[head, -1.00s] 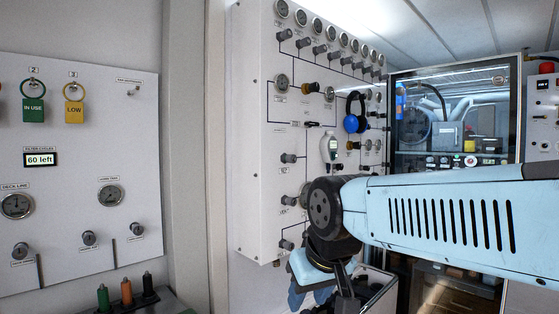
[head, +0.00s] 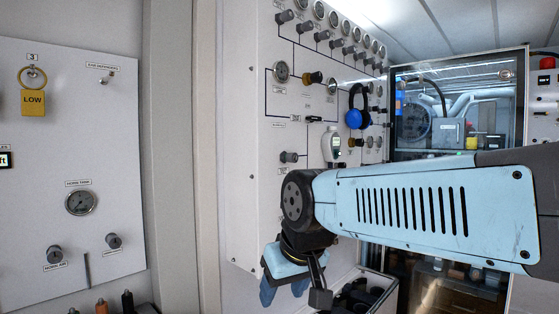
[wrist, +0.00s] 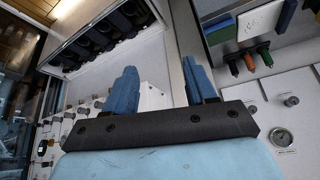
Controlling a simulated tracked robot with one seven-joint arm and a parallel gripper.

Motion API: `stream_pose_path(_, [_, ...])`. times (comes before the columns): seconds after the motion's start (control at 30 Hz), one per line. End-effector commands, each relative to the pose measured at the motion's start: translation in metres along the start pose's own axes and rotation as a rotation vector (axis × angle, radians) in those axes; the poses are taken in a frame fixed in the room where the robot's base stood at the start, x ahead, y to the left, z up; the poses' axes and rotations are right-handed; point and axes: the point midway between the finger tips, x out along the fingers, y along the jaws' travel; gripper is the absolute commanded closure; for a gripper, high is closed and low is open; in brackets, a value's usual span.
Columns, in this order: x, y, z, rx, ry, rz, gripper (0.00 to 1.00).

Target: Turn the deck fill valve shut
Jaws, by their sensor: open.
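I cannot pick out the deck fill valve by its label. The left white panel (head: 105,140) carries two dark round knobs, one lower left (head: 54,254) and one to its right (head: 114,241), below a round gauge (head: 80,202). Their small labels are hard to read. My gripper (head: 284,290) hangs low in front of the right panel, right of the left panel and apart from its knobs. In the wrist view its blue fingers (wrist: 160,68) are spread with nothing between them. A knob (wrist: 291,101) and a gauge (wrist: 281,137) show at the right there.
The right panel (head: 245,120) holds several gauges and knobs, blue headphones (head: 354,118) and a handheld meter (head: 331,145). A yellow LOW tag (head: 33,102) hangs on the left panel. An open bin (head: 378,302) stands below my arm. Colored handles (wrist: 248,62) stand in a rack.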

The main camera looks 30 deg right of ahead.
Motion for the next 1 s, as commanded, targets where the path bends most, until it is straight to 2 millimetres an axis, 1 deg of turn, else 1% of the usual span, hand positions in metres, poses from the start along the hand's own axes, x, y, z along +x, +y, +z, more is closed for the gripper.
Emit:
stream_pose_path(0.13, [0.002, -0.002, -0.015, -0.004, -0.03, -0.087, 0.4])
stream_pose_path(0.27, [0.001, -0.001, -0.043, -0.014, -0.028, -0.23, 0.4])
stream_pose_path(0.37, [-0.002, 0.005, -0.072, -0.025, 0.018, -0.347, 0.4])
stream_pose_path(0.47, [-0.007, 0.018, -0.106, -0.039, 0.105, -0.448, 0.4])
stream_pose_path(0.53, [-0.012, 0.031, -0.131, -0.05, 0.187, -0.504, 0.4])
stream_pose_path(0.67, [-0.022, 0.068, -0.177, -0.073, 0.377, -0.563, 0.4])
stream_pose_path(0.7, [-0.026, 0.082, -0.191, -0.082, 0.443, -0.569, 0.4])
stream_pose_path(0.77, [-0.033, 0.107, -0.211, -0.095, 0.548, -0.563, 0.4])
stream_pose_path(0.8, [-0.037, 0.124, -0.223, -0.105, 0.618, -0.551, 0.4])
stream_pose_path(0.87, [-0.045, 0.151, -0.239, -0.12, 0.718, -0.521, 0.4])
stream_pose_path(0.9, [-0.05, 0.168, -0.248, -0.131, 0.781, -0.496, 0.4])
stream_pose_path(1.0, [-0.062, 0.207, -0.264, -0.155, 0.912, -0.423, 0.4])
